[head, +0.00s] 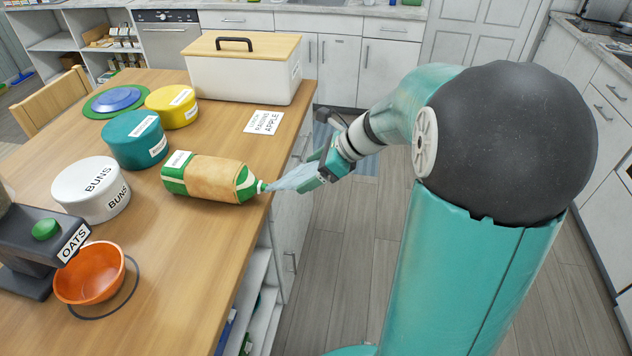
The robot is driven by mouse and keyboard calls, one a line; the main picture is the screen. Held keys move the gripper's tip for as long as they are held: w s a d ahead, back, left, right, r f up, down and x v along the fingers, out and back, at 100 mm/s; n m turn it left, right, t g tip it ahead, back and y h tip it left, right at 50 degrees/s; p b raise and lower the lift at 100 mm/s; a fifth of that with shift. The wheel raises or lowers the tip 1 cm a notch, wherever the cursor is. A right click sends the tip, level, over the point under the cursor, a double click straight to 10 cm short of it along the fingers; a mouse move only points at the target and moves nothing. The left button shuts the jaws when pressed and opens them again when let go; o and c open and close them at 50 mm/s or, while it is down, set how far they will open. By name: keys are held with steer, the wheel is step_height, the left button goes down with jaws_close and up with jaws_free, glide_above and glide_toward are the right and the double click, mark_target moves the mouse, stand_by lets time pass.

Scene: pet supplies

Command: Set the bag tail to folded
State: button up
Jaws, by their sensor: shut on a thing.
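A bag of buns or bread (212,177), brown with green and white ends, lies on its side on the wooden table near the right edge. Its pale, translucent tail (290,180) stretches out to the right, past the table edge. My gripper (312,177) is shut on the far end of the tail, beyond the table edge. The tail looks extended rather than folded over the bag. The fingertips are small in view and partly hidden by the tail.
A white bin with a wooden lid (243,80) stands behind the bag. Teal (134,139), yellow (172,107) and white (90,189) round tins stand to the left. An orange bowl (90,274) and an oats dispenser (40,250) are at front left. A printed card (263,122) lies behind the bag.

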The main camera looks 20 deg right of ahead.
steer(key=w+a+r+g+h, duration=0.1)
steer(key=w+a+g+h, duration=0.1)
steer(key=a, duration=0.3)
steer(key=w+a+r+g+h, duration=0.1)
steer(key=w+a+g+h, duration=0.2)
steer(key=w+a+h, duration=0.2)
steer(key=w+a+r+g+h, duration=0.1)
steer(key=w+a+g+h, duration=0.1)
steer(key=w+a+h, duration=0.1)
steer(key=shift+w+a+r+g+h, duration=0.2)
steer(key=shift+w+a, duration=0.1)
steer(key=shift+a, duration=0.25)
steer(key=shift+w+a+r+g+h, duration=0.1)
steer(key=shift+w+a+r+g, duration=0.15)
steer(key=shift+a, duration=0.25)
steer(key=shift+w+a+f, duration=0.7)
steer(key=shift+a+f, duration=0.15)
steer(key=shift+f, duration=0.05)
